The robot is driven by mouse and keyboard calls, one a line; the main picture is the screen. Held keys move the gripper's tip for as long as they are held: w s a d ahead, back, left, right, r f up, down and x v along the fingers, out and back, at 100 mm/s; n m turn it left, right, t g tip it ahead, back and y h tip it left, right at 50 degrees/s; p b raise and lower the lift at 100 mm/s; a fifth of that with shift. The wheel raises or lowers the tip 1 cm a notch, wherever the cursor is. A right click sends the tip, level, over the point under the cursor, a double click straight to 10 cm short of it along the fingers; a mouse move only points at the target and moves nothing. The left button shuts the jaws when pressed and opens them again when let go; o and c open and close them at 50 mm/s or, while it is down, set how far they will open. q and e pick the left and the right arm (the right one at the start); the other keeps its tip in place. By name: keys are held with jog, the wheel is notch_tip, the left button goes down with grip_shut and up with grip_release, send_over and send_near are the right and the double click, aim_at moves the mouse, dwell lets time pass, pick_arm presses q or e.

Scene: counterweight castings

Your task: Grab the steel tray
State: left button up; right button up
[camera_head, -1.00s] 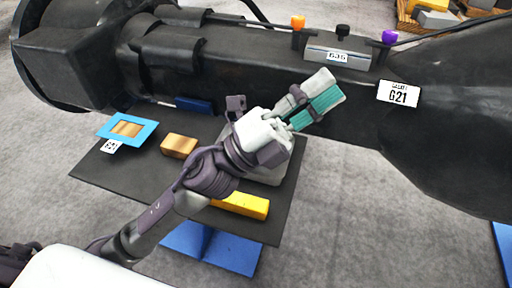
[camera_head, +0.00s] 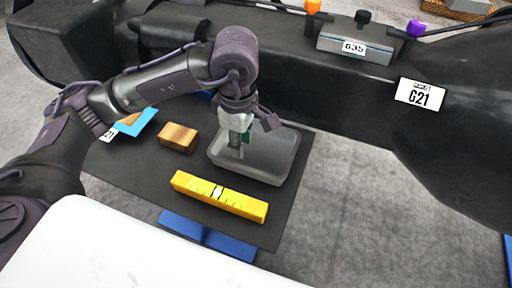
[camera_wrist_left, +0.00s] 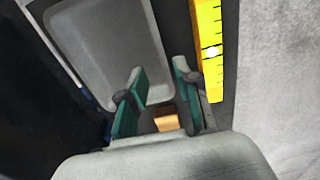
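The steel tray (camera_head: 278,163), a shallow grey pan with rounded corners and a raised rim, lies on the dark tabletop (camera_head: 140,175). In the left wrist view the tray (camera_wrist_left: 105,45) fills the upper left, beyond the fingertips. My left gripper (camera_head: 240,148) points down and overlaps the tray's left part in the head view. Its teal-padded fingers (camera_wrist_left: 160,82) are apart, with nothing held between them. I cannot tell how high the fingertips are or whether they touch the tray. My right gripper is not in view.
A yellow level (camera_head: 218,195) lies just in front of the tray. A wooden block (camera_head: 178,137) sits left of it, and a blue-framed item (camera_head: 143,122) lies farther left. A large black casting (camera_head: 350,100) labelled G21 runs behind the table.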

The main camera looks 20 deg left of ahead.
aim_at(244, 167)
pick_arm(q)
notch_tip(244, 167, down, 6)
jog(key=shift+f+p, duration=0.2)
jog(key=shift+p, duration=0.15)
notch_tip(244, 167, down, 4)
jog(key=shift+w+f+p, duration=0.1)
jog(key=shift+p, duration=0.85)
jog(key=shift+f, duration=0.5)
grip_shut()
jog(key=shift+w, duration=0.1)
